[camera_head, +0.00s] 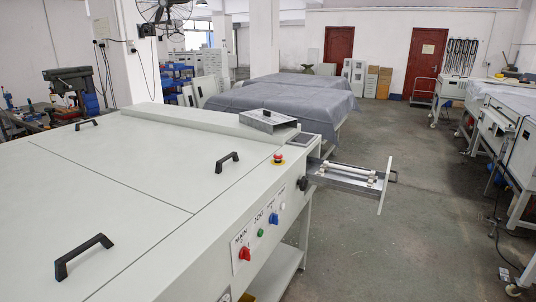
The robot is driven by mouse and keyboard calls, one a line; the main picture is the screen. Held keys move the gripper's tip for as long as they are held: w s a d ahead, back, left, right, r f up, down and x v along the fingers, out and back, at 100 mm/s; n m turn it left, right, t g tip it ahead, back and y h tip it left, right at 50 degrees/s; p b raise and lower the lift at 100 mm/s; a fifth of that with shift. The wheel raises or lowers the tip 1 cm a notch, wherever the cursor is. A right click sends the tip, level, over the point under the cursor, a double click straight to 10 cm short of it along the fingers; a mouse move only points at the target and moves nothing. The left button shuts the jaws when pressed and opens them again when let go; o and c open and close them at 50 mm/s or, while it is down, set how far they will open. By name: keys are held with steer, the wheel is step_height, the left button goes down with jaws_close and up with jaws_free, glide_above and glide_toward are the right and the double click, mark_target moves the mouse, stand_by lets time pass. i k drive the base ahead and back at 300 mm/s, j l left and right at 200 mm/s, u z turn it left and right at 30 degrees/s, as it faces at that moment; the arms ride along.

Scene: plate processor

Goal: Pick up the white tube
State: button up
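A pale, tube-like white piece (346,170) lies in an open drawer (336,182) that sticks out from the right end of the plate processor (130,190). It runs lengthwise along the drawer, with small light fittings near its ends. It is small in the view, and I cannot tell whether it is one tube or two side by side. The drawer has a light front panel (384,186) with a dark handle on its far side. My gripper is not in view.
The processor's broad grey top has several black handles (84,256) and a red emergency button (278,159). A metal tray (268,121) sits on its far corner. Covered tables (280,98) stand behind. Grey floor (400,240) is clear right of the drawer; benches (510,140) line the right side.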

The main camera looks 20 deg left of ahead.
mark_target(326, 163)
steer(key=i+u, duration=0.15)
steer(key=i+z, duration=0.2)
steer(key=i, duration=0.4)
steer(key=i+j+z, duration=0.2)
steer(key=i, duration=0.4)
steer(key=i+j+z, duration=0.15)
steer(key=i+j, duration=0.15)
steer(key=i, duration=0.3)
steer(key=i+j+z, duration=0.2)
steer(key=i+j, duration=0.15)
steer(key=i, duration=0.25)
steer(key=i+j+z, duration=0.2)
steer(key=i+j, duration=0.2)
steer(key=i, duration=0.15)
